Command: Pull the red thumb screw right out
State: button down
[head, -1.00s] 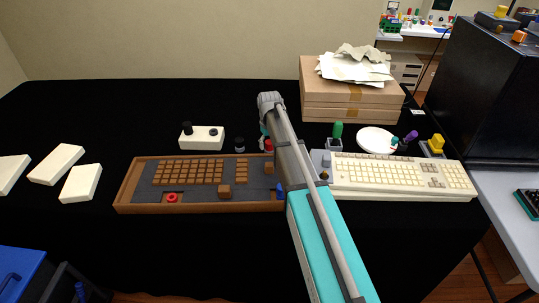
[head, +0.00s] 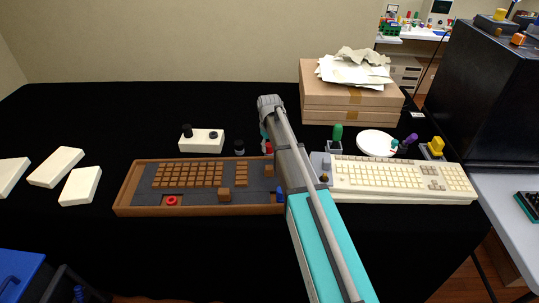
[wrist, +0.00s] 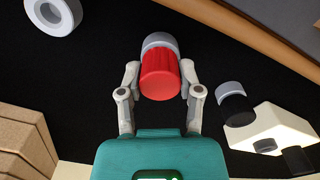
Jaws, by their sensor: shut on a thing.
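The red thumb screw (wrist: 160,76) is a ribbed red cylinder between the two fingers of my gripper (wrist: 160,88) in the wrist view. My gripper is shut on its sides. A grey collar (wrist: 159,41) shows at the screw's far end; I cannot tell how deep the screw sits in it. In the head view my arm hides most of the screw, and only a small red patch (head: 268,147) shows just left of the arm, behind the brown-framed keyboard (head: 125,198). My fingertips are hidden there.
A black knob in a grey collar (head: 239,148) stands just left of the screw. A white box with black knobs (head: 202,142) is farther left. Cardboard boxes (head: 350,112) stand behind to the right, and a cream keyboard (head: 400,195) lies right of my arm.

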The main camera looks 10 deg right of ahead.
aim_at(269, 145)
jog(key=shift+r+p, duration=0.9)
dwell(1.2)
jog(key=shift+r+p, duration=2.2)
